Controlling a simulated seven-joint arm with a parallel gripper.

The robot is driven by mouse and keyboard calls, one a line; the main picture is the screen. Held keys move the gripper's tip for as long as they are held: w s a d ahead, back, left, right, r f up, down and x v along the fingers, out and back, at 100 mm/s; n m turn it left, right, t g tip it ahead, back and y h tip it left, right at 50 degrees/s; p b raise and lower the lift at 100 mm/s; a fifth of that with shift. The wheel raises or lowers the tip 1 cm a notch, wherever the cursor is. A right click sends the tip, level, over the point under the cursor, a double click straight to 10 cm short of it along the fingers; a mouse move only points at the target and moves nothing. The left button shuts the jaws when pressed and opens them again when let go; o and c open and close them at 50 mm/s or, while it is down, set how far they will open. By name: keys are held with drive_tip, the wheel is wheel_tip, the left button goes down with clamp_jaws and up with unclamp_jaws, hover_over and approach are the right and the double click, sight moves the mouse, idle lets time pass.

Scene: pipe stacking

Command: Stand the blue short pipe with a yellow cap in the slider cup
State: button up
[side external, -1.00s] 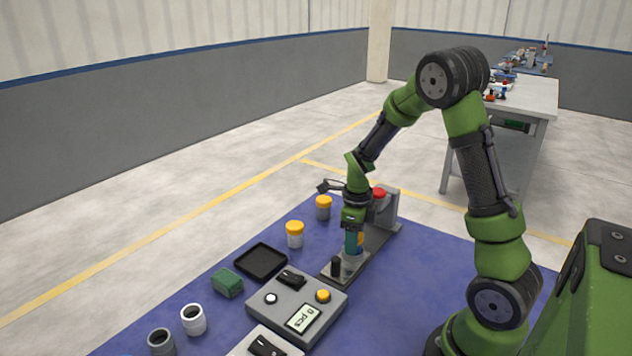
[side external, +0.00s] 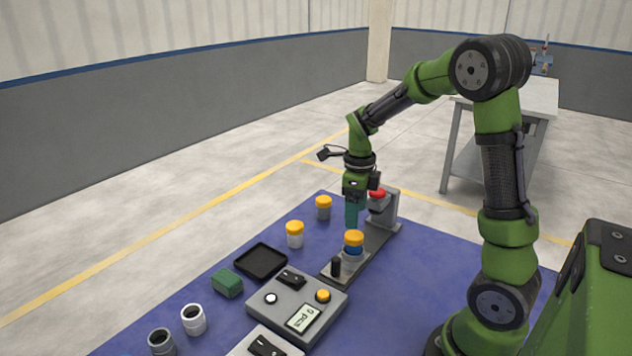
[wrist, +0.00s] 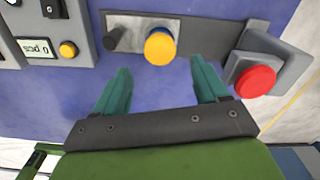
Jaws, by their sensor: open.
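The blue short pipe (side external: 352,250) with its yellow cap (side external: 354,238) stands upright in the grey slider cup (side external: 350,262) on the slider rail.
A red button (side external: 378,194) on a grey stand is at the rail's far end. A black knob (side external: 336,266) stands at the near end. Two other yellow-capped pipes (side external: 295,234) (side external: 323,207), a black tray (side external: 261,261), a green block (side external: 228,283) and a control box (side external: 296,304) stand left.

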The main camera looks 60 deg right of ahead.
drive_tip(key=s+a+r+n+t+y, duration=0.1)
drive_tip(key=s+a+r+n+t, duration=0.2)
drive_tip(key=n, duration=1.1)
drive_tip(key=s+a+r+n+t+y, duration=0.1)
drive_tip(key=s+a+r+n+t, duration=0.3)
drive_tip(key=a+r+n, duration=0.5)
drive_tip(key=s+a+n, duration=0.2)
drive_tip(key=a+n, duration=0.4)
drive_tip(key=shift+s+a, duration=0.15)
drive_tip(key=shift+s, duration=0.1)
